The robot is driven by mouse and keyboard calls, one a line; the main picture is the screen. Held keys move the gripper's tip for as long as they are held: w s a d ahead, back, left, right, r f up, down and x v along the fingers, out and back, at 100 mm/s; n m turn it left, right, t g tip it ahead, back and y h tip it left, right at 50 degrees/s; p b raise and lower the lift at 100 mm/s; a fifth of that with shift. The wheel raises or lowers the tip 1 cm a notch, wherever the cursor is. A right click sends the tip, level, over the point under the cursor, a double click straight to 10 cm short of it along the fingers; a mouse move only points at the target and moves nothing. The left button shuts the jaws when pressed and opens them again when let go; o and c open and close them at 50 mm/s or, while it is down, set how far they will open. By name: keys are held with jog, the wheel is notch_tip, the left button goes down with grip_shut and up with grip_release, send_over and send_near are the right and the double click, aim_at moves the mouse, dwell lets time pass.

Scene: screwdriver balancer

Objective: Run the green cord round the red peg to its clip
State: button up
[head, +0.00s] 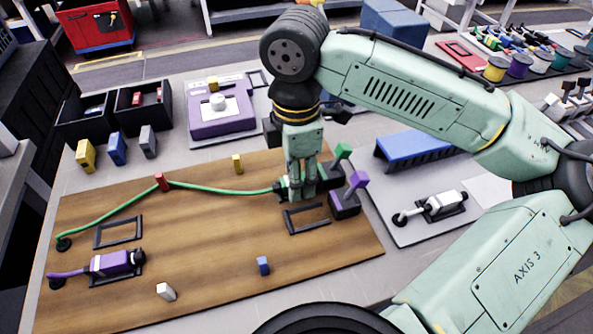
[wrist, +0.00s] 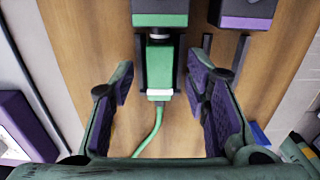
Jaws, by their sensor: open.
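The green cord (head: 222,191) runs from a dark anchor at the board's left, bends at the red peg (head: 162,182), and continues right to my gripper. I cannot tell exactly how it wraps the peg. In the wrist view the cord (wrist: 153,131) ends in a green plug (wrist: 160,70) with a white collar, which points at the green-marked clip (wrist: 160,19). The plug appears to lie between dark side rails. My gripper (wrist: 163,85) is open, with one finger apart on each side of the plug. The clip's green flag (head: 343,151) shows beside my gripper in the head view.
A purple-flagged clip (head: 346,200) with an empty dark frame (head: 306,218) stands beside the green one. A purple plug (head: 112,263) lies at the board's left. Yellow (head: 237,164), blue (head: 263,265) and white (head: 166,291) pegs stand on the wooden board (head: 215,240).

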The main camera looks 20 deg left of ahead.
jog(key=shift+r, duration=0.1)
notch_tip(320, 180, up, 12)
dwell(0.5)
dwell(0.4)
